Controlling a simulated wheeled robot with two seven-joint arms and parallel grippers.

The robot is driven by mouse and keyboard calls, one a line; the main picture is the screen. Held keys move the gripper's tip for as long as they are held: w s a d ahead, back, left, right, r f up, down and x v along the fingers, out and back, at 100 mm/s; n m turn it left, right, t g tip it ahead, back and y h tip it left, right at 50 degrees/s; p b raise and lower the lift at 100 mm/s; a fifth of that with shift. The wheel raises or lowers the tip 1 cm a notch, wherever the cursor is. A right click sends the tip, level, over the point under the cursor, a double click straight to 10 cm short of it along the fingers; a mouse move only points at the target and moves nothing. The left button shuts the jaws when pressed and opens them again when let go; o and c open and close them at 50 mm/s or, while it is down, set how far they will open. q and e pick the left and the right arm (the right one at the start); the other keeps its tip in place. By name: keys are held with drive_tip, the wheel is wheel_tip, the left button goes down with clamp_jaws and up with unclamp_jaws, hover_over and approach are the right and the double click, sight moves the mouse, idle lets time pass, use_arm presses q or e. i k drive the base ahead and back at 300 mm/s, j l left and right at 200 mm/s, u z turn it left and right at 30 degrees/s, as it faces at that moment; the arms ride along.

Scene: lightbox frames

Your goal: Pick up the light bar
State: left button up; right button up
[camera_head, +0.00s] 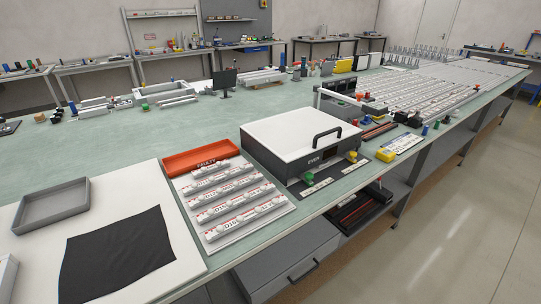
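Several white light bars (236,201) with red and dark markings lie in rows on a pale tray (291,206) near the front edge of the green workbench. A red-orange bin (199,160) stands directly behind the rows. Which bar is the one named cannot be told, and its fine details are too small to read. Neither my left gripper nor my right gripper is in view.
A dark box with a white lid (292,130) and black handle stands right of the bars. At left, a white board (118,206) holds a grey tray (52,204) and a black cloth (115,252). Long rows of pale bars (440,92) fill the far right. The bench's middle left is clear.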

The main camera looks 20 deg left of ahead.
sight(192, 188)
drive_tip(key=l+u, duration=0.2)
drive_tip(key=u, duration=1.8)
drive_tip(key=i+l, duration=0.05)
